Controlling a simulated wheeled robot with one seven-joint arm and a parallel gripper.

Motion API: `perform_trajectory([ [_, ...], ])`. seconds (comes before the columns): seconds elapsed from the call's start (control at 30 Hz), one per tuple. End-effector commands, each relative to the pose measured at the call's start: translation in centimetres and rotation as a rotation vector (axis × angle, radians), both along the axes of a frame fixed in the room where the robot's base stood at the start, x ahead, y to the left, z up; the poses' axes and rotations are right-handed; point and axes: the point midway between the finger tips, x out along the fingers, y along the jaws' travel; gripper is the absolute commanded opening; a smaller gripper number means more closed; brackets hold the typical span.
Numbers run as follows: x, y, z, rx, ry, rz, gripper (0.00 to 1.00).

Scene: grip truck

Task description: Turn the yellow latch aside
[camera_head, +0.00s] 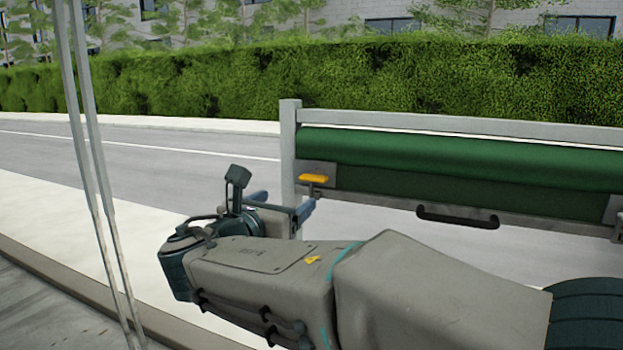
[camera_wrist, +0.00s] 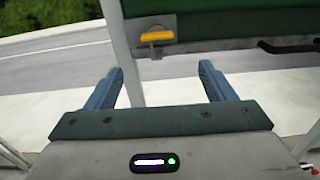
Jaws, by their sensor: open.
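The yellow latch (camera_head: 313,178) is a short bar lying level on a grey plate at the lower left corner of the green roll cover, beside the left post. In the wrist view the yellow latch (camera_wrist: 157,36) shows above and between my fingertips, apart from them. My gripper (camera_wrist: 161,71) is open and empty, with its two blue fingers pointing toward the latch. In the head view my gripper (camera_head: 283,204) is just below and left of the latch, partly hidden by my own wrist and arm.
The green rolled cover (camera_head: 450,158) hangs in a grey frame (camera_head: 289,150). A black handle (camera_head: 457,217) is on its lower edge, right of the latch. Thin grey poles (camera_head: 95,170) stand at the left. Behind are a road and a hedge (camera_head: 200,85).

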Motion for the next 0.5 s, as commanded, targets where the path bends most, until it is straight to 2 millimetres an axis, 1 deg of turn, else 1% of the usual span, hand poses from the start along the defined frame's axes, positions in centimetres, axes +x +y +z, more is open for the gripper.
perform_trajectory([
  [0.07,0.3,0.4,0.4,-0.021,-0.008,0.009,0.76],
  [0.17,1.2,0.1,0.5,-0.027,-0.010,0.008,0.76],
  [0.27,2.8,-0.6,0.5,-0.026,-0.009,0.006,0.76],
  [0.5,7.8,-2.4,0.6,-0.023,-0.008,0.005,0.76],
])
